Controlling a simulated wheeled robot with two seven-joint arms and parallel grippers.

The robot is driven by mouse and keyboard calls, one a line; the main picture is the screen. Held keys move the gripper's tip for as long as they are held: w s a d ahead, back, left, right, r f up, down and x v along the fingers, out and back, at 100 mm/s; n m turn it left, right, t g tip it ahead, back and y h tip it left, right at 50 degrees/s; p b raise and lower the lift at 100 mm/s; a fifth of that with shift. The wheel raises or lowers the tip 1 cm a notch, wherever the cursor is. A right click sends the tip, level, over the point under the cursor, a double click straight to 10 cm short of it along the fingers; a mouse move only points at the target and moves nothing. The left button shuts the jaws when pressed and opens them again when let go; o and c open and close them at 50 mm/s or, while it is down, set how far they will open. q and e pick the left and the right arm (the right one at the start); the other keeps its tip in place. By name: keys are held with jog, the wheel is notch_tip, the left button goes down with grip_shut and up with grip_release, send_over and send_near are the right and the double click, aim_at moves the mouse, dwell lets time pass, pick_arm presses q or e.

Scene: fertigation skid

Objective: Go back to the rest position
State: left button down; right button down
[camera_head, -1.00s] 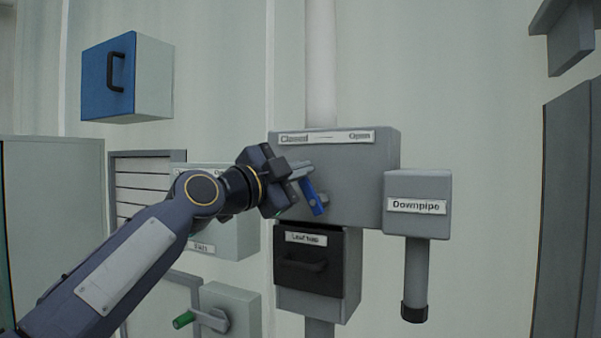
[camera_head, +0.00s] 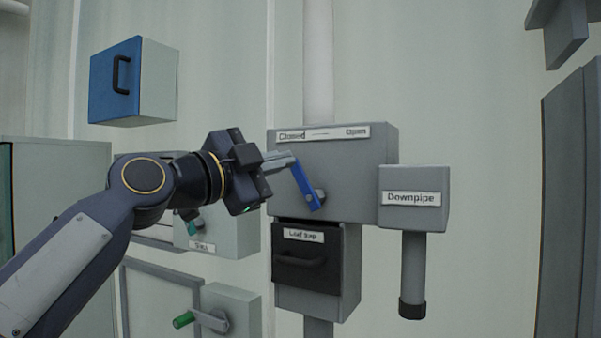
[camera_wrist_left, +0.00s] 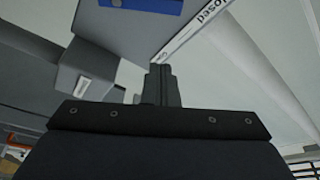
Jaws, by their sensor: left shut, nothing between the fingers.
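My left gripper (camera_head: 284,160) is shut and empty in the head view, in front of the grey valve box and just left of its blue lever. Its shut fingers (camera_wrist_left: 160,84) also show in the left wrist view. The blue lever (camera_head: 305,186) slants from upper left to lower right, with its pivot at the lower right. Gripper tip and lever overlap in the head view; I cannot tell whether they touch. In the wrist view the blue part (camera_wrist_left: 140,3) is at the top edge, apart from the fingers. My right gripper is not in view.
The grey box (camera_head: 358,165) carries a Closed/Open label (camera_head: 322,133). Below it is a black leaf-trap drawer (camera_head: 303,262); at right, a Downpipe box (camera_head: 414,199). A blue-fronted cabinet (camera_head: 115,82) hangs upper left. A green-tipped handle (camera_head: 184,320) juts out below my arm.

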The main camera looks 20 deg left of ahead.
pick_arm(q)
jog(key=shift+v, duration=0.9)
jog(key=shift+a, duration=0.1)
jog(key=s+f+n+g+y, duration=0.2)
jog(key=s+f+n+g, duration=0.35)
jog(key=f, duration=1.25)
jog(key=s+f+n+g+y, duration=0.1)
jog(key=s+f+n+g, duration=0.2)
jog(key=s+f+n, duration=1.05)
jog(key=s+f+g+y, duration=0.2)
jog(key=s+f+g, duration=0.2)
jog(key=f, duration=1.8)
notch_tip(320, 180, up, 17)
jog(key=p, duration=1.7)
jog(key=shift+r+p, duration=0.2)
jog(key=shift+p, duration=0.15)
